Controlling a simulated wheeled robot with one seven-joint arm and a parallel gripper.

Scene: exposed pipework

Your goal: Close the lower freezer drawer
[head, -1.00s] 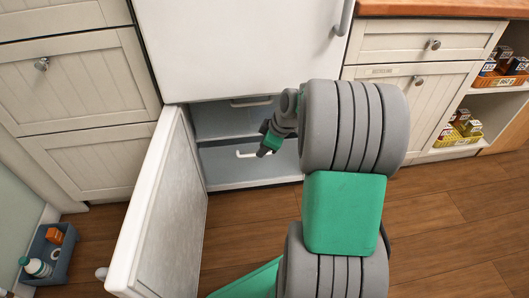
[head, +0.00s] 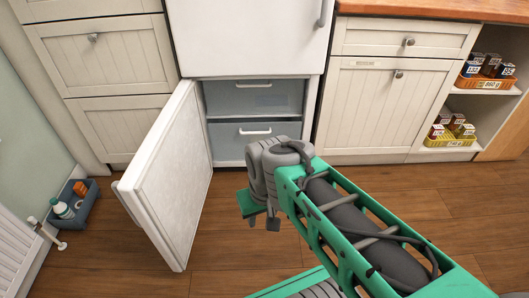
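The lower freezer drawer (head: 230,141) is a grey-blue front with a white bar handle, inside the open bottom compartment of the white fridge-freezer. The freezer door (head: 165,175) stands wide open to the left. My gripper (head: 262,222) is in front of and below the drawers, over the floor, pointing down and apart from them. It holds nothing that I can see. Its finger opening is too small to judge.
White cabinets (head: 385,110) stand right of the freezer, with open shelves holding boxes in trays (head: 452,137). Drawer cabinets (head: 100,60) stand on the left. A blue caddy (head: 75,212) with bottles sits on the floor by the left wall. The wooden floor on the right is clear.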

